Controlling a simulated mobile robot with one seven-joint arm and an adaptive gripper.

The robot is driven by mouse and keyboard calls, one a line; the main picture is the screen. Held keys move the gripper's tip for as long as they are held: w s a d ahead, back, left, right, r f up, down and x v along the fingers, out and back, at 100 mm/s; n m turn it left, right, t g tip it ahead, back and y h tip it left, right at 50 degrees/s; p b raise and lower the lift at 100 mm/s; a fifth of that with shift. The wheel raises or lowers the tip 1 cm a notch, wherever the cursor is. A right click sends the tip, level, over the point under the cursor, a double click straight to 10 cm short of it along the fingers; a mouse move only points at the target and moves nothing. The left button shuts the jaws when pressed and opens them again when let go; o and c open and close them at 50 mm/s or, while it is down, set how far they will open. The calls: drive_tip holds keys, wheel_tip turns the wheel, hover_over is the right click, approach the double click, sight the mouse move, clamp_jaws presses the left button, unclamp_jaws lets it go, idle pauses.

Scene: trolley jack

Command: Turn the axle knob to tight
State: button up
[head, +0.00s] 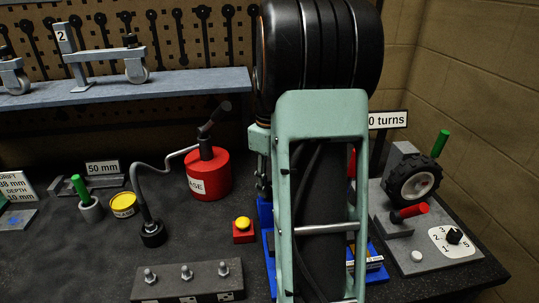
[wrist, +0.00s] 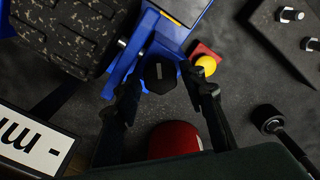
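In the wrist view a black faceted knob (wrist: 158,78) with a white line on its face sits at the edge of a blue frame (wrist: 187,12). I take it to be the axle knob; no tight marking is readable. My gripper (wrist: 163,84) is open, one dark finger on each side of the knob. A gap shows beside the knob, and I cannot tell whether either finger touches it. A dark treaded tyre (wrist: 70,38) lies left of the knob.
A yellow button (wrist: 206,65) on a red base is close to the right finger. A red grease can (wrist: 176,138) stands near the fingers' base. In the head view a bolt block (head: 187,289) is at the front and a numbered dial plate (head: 438,241) at right.

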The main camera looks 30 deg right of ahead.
drive_tip(key=n, duration=0.4)
drive_tip(key=shift+b, duration=0.3)
drive_tip(key=n, duration=0.4)
drive_tip(key=shift+b, duration=0.4)
drive_tip(key=n+b, duration=0.2)
drive_tip(key=n, duration=0.4)
drive_tip(key=shift+f+n, duration=0.1)
drive_tip(key=shift+n, duration=0.2)
drive_tip(key=shift+r+n, duration=0.3)
drive_tip(key=shift+n, duration=0.2)
wheel_tip(320, 180, up, 10)
drive_tip(key=shift+r+p, duration=0.25)
drive_tip(key=shift+p, duration=0.15)
drive_tip(key=f+b, duration=0.1)
drive_tip(key=b, duration=0.4)
drive_tip(key=shift+n, duration=0.3)
